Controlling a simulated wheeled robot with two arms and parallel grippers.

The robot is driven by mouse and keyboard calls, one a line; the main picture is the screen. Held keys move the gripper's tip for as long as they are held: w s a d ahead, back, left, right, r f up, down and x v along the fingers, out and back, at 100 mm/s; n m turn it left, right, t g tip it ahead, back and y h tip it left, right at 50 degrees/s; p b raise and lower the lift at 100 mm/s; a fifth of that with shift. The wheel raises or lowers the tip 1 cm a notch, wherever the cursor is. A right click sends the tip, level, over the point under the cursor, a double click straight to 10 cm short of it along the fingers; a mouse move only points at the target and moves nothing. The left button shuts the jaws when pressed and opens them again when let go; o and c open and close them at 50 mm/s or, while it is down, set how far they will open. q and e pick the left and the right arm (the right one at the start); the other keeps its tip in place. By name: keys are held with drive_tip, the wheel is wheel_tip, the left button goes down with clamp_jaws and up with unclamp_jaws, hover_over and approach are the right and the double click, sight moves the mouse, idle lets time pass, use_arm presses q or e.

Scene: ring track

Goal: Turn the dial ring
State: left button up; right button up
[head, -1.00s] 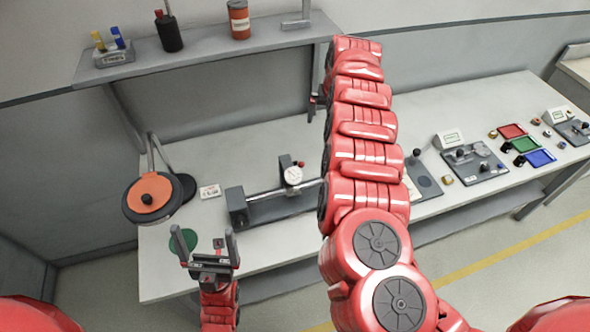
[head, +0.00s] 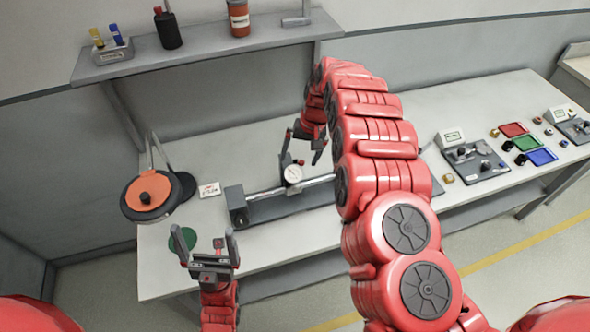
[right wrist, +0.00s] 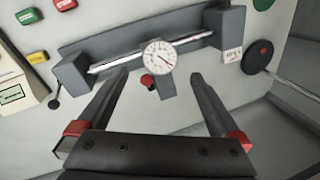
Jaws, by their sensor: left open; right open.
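The dial gauge (head: 293,174) has a round white face with a ring around it. It sits on a grey fixture (head: 239,207) with a metal bar between two end blocks. In the right wrist view the dial (right wrist: 158,55) faces me, with a small red part (right wrist: 148,82) just below it. My right gripper (head: 302,156) is open and empty, above and behind the dial in the head view. In its wrist view its fingers (right wrist: 160,75) point toward the dial from either side, apparently apart from it. My left gripper (head: 204,240) is open and empty near the table's front edge.
An orange-topped disc (head: 148,195) on a stand and a small white card (head: 209,190) are left of the fixture. A green disc (head: 183,239) lies near my left gripper. Coloured trays (head: 525,144) and control panels (head: 475,162) are at right. A shelf (head: 200,46) hangs behind.

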sight(293, 171)
drive_tip(key=p+x, duration=0.1)
drive_tip(key=x, duration=0.3)
drive_tip(key=shift+f, duration=0.2)
drive_tip(key=shift+w+a+f+p, duration=0.15)
drive_tip(key=shift+f+p, duration=0.2)
drive_tip(key=shift+f, duration=0.2)
drive_tip(key=shift+a+f, duration=0.1)
drive_tip(key=shift+f, duration=0.2)
drive_tip(key=c, duration=1.4)
drive_tip(key=shift+a+n+h+b, duration=0.2)
drive_tip(key=shift+n+h+b, duration=0.15)
drive_tip(key=shift+n+h, duration=0.4)
drive_tip(key=shift+r+n, duration=0.15)
drive_tip(key=shift+n, duration=0.3)
